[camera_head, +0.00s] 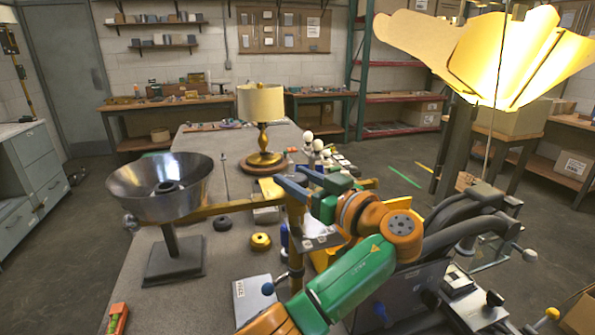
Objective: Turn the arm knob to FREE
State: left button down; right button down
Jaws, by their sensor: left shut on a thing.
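My left gripper (300,185) has blue fingers and reaches in over the top of a brass post (296,228). It is shut at the joint where a long brass arm (238,205) meets the post. The arm knob between the fingers is mostly hidden by them, and I cannot read its setting. A pale plate with small lettering (254,301) lies below the post, beside a blue ball-ended lever (268,288). My right gripper is not in view.
A brass table lamp (263,125) stands farther back on the grey bench. A lit, fan-like shade (485,55) hangs at upper right.

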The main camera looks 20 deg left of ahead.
pick_arm(q)
jog(key=shift+r+n+g+y+p, duration=0.15)
jog(key=shift+n+g+y+p, duration=0.15)
jog(key=shift+g, duration=0.1)
dwell(0.3)
jog(key=c, duration=0.6)
grip_release()
jog(key=o, duration=0.3)
jog(key=shift+a, duration=0.1)
jog(key=shift+o, duration=0.2)
jog(key=shift+w+a, duration=0.1)
